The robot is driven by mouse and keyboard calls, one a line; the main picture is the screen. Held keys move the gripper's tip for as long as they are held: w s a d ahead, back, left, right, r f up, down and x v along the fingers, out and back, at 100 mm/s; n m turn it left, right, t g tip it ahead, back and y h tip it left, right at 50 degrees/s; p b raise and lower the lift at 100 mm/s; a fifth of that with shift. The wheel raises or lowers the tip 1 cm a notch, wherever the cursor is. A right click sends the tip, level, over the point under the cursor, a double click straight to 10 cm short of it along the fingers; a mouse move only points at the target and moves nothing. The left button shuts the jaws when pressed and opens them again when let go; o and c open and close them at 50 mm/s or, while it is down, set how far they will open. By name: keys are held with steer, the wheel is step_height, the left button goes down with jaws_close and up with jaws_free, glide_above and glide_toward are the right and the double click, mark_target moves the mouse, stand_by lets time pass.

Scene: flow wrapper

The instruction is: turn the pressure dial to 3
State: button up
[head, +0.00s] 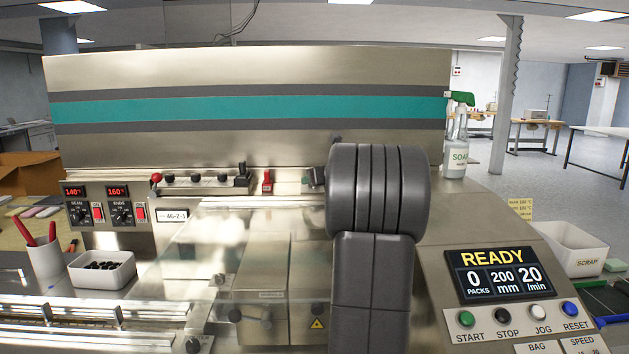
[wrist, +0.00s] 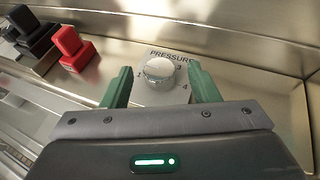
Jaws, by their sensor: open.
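The pressure dial (wrist: 159,73) is a round silver knob on a metal plate in the wrist view, under the printed word PRESSURE. Numbers 1, 3 and 4 show around it; where its pointer stands is too small to tell. My gripper (wrist: 160,86) is open, with one green finger to the left of the dial and one to the right. Both fingers look apart from the knob. In the head view my dark arm covers the place where the dial and gripper are.
A red switch block (wrist: 72,48) and a black one (wrist: 30,36) stand left of the dial. A metal wall (wrist: 220,22) rises close behind it. In the head view, a red lever (head: 267,183) stands left of my arm, and the display panel (head: 499,280) reads READY.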

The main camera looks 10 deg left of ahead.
steer(key=shift+x, duration=1.5)
steer(key=c, duration=1)
steer(key=shift+o, duration=0.2)
